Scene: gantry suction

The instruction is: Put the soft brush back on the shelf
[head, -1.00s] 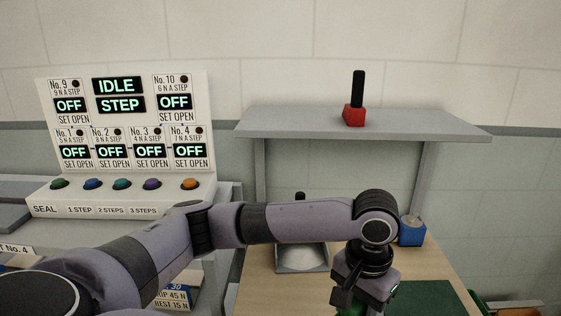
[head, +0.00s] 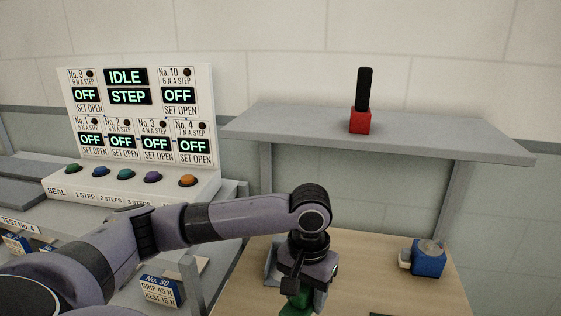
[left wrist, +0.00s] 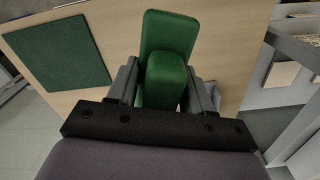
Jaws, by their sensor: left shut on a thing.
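My left gripper (head: 299,284) is shut on a green, block-shaped brush (head: 297,303), held in front of the shelf and below its level. In the left wrist view, the green brush (left wrist: 167,35) sits between the two fingers (left wrist: 163,88), over the wooden table. Its bristles cannot be made out. The grey shelf (head: 420,138) is on the wall at the upper right. A red block with an upright black handle (head: 361,121) stands on it, left of the middle. My right gripper is not in view.
The shelf top is bare on both sides of the red block. A blue box-like thing (head: 429,258) stands on the wooden table (head: 371,262). A grey metal tray (head: 270,265) is mostly hidden behind my gripper. A control panel (head: 137,118) stands left. A green mat (left wrist: 65,52) lies on the table.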

